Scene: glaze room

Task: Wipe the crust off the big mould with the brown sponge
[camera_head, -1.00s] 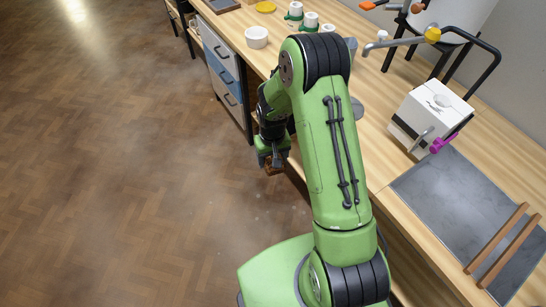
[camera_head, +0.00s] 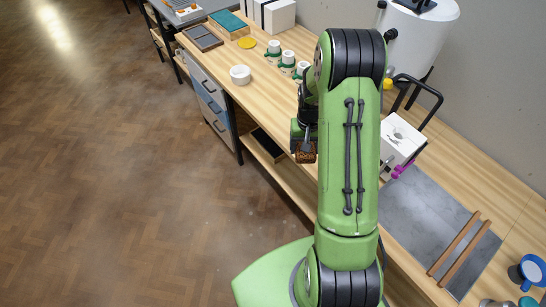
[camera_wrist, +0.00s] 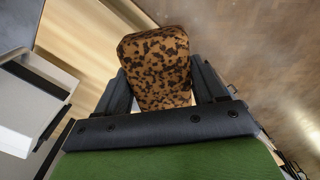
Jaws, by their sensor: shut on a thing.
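My gripper (camera_head: 304,147) is shut on the brown sponge (camera_wrist: 157,68), a block with dark speckles. The sponge fills the space between the two fingers in the wrist view and also shows below the gripper in the head view (camera_head: 305,157). My gripper holds it near the front edge of the wooden bench (camera_head: 262,104), apart from the things on it. A white block (camera_head: 402,133) with grey marks on top stands on the bench to the right, partly behind my arm. I cannot tell for certain whether it is the big mould.
Several green-banded white cups (camera_head: 274,48), a white bowl (camera_head: 240,75) and a yellow disc (camera_head: 247,43) stand on the far bench. A grey slab (camera_head: 425,205) carries two wooden bars at right. A purple-handled thing (camera_head: 402,171) is by the white block. The floor at left is clear.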

